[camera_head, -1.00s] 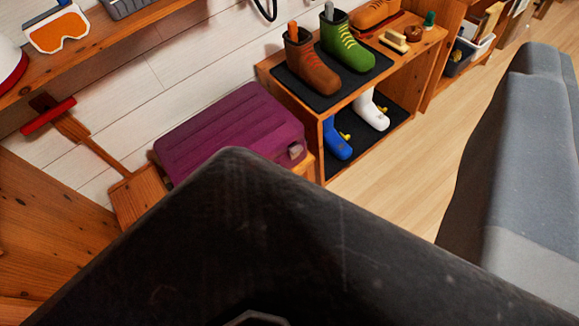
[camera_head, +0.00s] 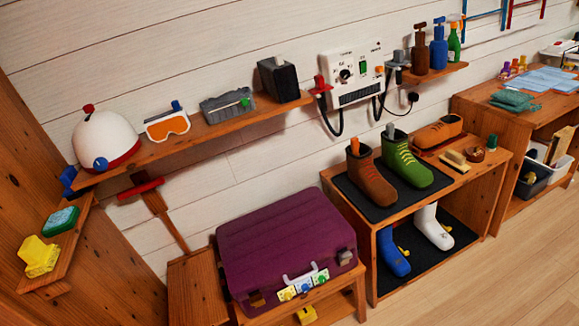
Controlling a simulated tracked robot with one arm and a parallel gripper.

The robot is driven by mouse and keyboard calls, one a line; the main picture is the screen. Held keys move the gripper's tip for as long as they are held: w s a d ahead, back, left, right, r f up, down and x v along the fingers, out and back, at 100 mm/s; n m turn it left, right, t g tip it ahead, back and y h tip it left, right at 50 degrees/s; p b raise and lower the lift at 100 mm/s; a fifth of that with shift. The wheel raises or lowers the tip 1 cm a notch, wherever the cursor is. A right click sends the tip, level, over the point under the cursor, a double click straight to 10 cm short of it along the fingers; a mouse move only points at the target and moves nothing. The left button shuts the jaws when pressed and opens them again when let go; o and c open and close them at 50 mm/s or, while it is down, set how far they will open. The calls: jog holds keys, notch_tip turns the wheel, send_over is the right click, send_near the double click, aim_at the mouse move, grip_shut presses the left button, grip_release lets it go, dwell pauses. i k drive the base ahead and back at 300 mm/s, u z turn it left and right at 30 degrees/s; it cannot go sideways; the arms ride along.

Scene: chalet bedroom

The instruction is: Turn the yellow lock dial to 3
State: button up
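A purple suitcase (camera_head: 280,245) lies shut on a low wooden stand. On its front, below the grey handle, is a row of small lock dials. The yellow lock dial (camera_head: 287,294) is at the left of the row, a blue one (camera_head: 303,288) is in the middle and a green one (camera_head: 320,277) is at the right. The dials are too small to read their settings. My gripper is not in view.
A wooden shoe rack (camera_head: 357,222) with boots stands just right of the suitcase. A wall shelf (camera_head: 210,130) runs above it. A wooden panel (camera_head: 80,270) stands at the left. Bare floor (camera_head: 450,290) shows at the lower right.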

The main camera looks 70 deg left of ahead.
aim_at(288, 296)
jog(key=u, duration=0.1)
jog(key=k, duration=1)
jog(key=u, duration=0.5)
jog(key=i, duration=1)
jog(key=u, duration=0.05)
